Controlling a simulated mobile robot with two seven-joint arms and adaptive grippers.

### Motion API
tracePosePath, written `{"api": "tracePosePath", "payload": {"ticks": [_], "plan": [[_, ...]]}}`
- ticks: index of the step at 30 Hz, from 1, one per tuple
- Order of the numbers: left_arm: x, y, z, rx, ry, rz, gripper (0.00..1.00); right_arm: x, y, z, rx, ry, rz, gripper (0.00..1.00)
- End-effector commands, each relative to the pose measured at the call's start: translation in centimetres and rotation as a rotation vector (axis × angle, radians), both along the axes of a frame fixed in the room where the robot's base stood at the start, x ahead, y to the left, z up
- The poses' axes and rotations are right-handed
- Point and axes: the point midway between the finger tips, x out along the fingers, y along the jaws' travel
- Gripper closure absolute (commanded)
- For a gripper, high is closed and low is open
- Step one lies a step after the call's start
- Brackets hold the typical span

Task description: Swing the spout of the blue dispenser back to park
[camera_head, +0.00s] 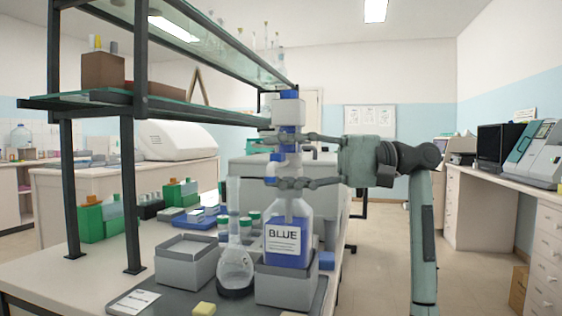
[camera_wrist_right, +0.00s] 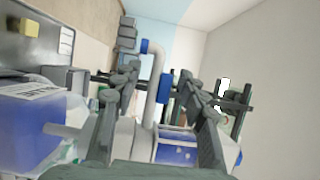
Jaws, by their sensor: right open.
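The blue dispenser (camera_head: 287,240) is a clear bottle of blue liquid labelled BLUE, with a tall white and blue pump head. It stands upright on a grey block. In the right wrist view its white bent spout (camera_wrist_right: 153,85) with a blue tip rises between my fingers. My right gripper (camera_head: 283,161) comes in from the right at pump height; its two fingers are apart, one above the other in the head view. It is open, with the spout between the fingers; I cannot tell whether either finger touches it. My left gripper is not in view.
A glass flask (camera_head: 236,268) stands close left of the dispenser. A grey open box (camera_head: 188,262) is further left. A dark-framed shelf (camera_head: 140,105) overhangs the bench at left. A yellow block (camera_head: 204,309) lies at the front.

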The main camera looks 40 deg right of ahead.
Motion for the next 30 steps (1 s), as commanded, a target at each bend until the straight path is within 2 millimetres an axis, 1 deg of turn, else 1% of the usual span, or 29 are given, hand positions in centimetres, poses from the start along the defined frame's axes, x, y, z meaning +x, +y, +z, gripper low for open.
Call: {"api": "tracePosePath", "payload": {"ticks": [5, 12, 18, 23, 30], "plan": [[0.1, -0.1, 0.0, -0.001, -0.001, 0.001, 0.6, -1.2, -2.2, 0.0, 0.0, 0.004, -0.004, 0.58], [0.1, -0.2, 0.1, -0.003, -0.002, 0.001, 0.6, -3.8, -6.7, 0.0, 0.0, 0.004, -0.003, 0.58], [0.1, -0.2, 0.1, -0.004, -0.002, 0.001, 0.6, -5.4, -9.3, 0.0, 0.0, 0.002, -0.003, 0.58], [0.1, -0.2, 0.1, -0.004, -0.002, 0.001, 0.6, -5.9, -10.1, 0.0, 0.001, 0.001, 0.0, 0.58], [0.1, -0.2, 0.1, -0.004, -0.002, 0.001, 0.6, -6.0, -10.1, 0.0, 0.001, 0.001, 0.0, 0.58]]}}
